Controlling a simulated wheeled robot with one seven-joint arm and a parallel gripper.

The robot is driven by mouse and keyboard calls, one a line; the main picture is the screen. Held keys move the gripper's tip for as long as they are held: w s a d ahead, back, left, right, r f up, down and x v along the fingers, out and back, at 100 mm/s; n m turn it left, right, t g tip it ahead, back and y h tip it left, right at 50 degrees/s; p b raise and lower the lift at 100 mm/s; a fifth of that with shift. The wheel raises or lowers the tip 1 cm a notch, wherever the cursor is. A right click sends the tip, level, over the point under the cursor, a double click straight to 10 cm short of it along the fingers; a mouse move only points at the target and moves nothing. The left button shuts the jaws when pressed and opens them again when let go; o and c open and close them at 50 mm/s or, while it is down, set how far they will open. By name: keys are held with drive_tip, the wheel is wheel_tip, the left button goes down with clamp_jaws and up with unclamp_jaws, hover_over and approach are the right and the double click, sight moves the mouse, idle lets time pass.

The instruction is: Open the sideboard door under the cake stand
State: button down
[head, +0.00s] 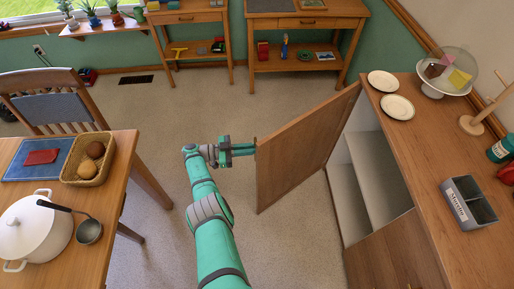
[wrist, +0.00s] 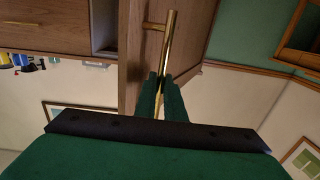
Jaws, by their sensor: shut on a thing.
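The sideboard door (head: 308,150) stands swung wide open, out from the sideboard (head: 440,160) at the right. The cake stand (head: 447,75), with a clear dome and coloured pieces inside, stands on the sideboard top above the opening. My gripper (head: 253,149) is at the free edge of the door. In the wrist view my gripper (wrist: 160,85) is shut on the brass bar handle (wrist: 168,45), mounted on the wooden door (wrist: 195,35). The handle is hidden behind the door in the head view. The cabinet's pale interior and shelf (head: 372,175) show.
Two plates (head: 383,81), a wooden peg stand (head: 472,124) and a grey divided box (head: 466,205) sit on the sideboard. A table (head: 90,215) with a white pot (head: 35,228) and basket (head: 88,160) is at the left, beside a chair. The carpet between is clear.

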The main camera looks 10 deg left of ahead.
drive_tip(key=c, duration=2.2)
unclamp_jaws()
drive_tip(key=shift+a+r, duration=0.25)
drive_tip(key=shift+a, duration=0.1)
drive_tip(key=o, duration=0.4)
drive_tip(key=shift+s+a, duration=0.15)
drive_tip(key=shift+a, duration=0.1)
drive_tip(key=shift+c, duration=0.2)
drive_tip(key=shift+d, duration=0.25)
